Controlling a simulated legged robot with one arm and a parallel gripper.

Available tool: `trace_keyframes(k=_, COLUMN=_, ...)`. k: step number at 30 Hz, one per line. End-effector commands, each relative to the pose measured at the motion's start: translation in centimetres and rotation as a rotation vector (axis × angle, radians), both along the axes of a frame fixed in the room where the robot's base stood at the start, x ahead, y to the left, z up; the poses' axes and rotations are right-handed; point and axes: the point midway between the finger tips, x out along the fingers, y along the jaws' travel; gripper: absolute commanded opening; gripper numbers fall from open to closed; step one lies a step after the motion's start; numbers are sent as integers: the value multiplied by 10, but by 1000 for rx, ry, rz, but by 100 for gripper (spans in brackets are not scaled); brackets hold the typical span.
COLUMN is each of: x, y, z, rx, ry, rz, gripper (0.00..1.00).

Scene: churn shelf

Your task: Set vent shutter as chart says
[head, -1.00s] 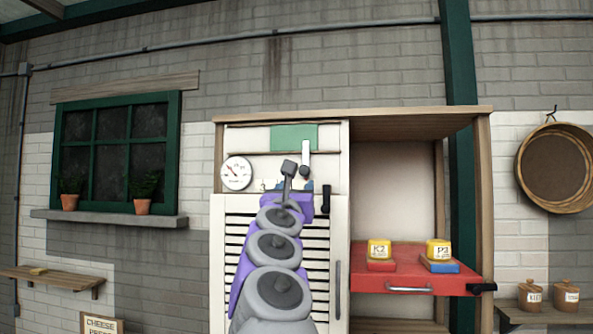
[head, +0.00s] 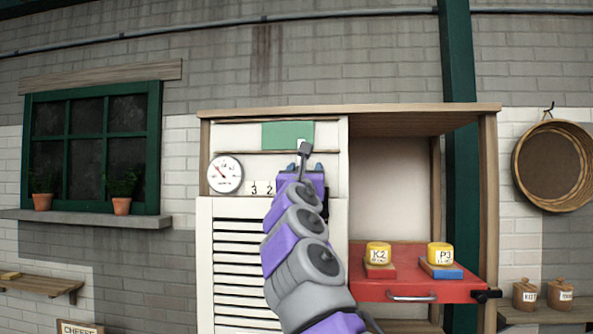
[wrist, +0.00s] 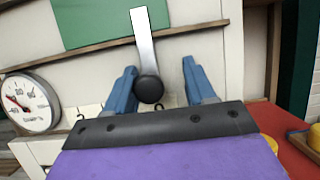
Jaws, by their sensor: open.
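The metal lever (wrist: 143,36) hangs down over the cabinet front and ends in a round black knob (wrist: 149,89). In the wrist view it tilts slightly, its top leaning left. My gripper (wrist: 158,66) is open, with one blue finger on each side of the knob. I cannot tell whether a finger touches it. In the head view my gripper (head: 301,168) covers most of the lever. A plain green panel (head: 281,135) sits at the lever's top. Numbers 3 and 2 (head: 262,188) show beside my arm; other marks are hidden. I see no readable chart.
A round gauge (head: 225,174) is left of the lever. White louvres (head: 235,270) are below. At right, a red drawer (head: 400,285) juts out, carrying yellow blocks marked K2 (head: 378,254) and P3 (head: 440,254). The shelf bay (head: 390,190) above it is empty.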

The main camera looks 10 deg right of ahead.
Motion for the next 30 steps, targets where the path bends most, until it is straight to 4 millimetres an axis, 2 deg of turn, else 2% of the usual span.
trace_keyframes(k=8, x=0, y=11, z=0, rx=-7, ry=-2, rz=5, gripper=54)
trace_keyframes(k=25, x=1, y=6, z=0, rx=-4, ry=0, rz=3, gripper=0)
trace_keyframes(k=30, x=2, y=8, z=0, rx=-7, ry=-1, rz=4, gripper=0)
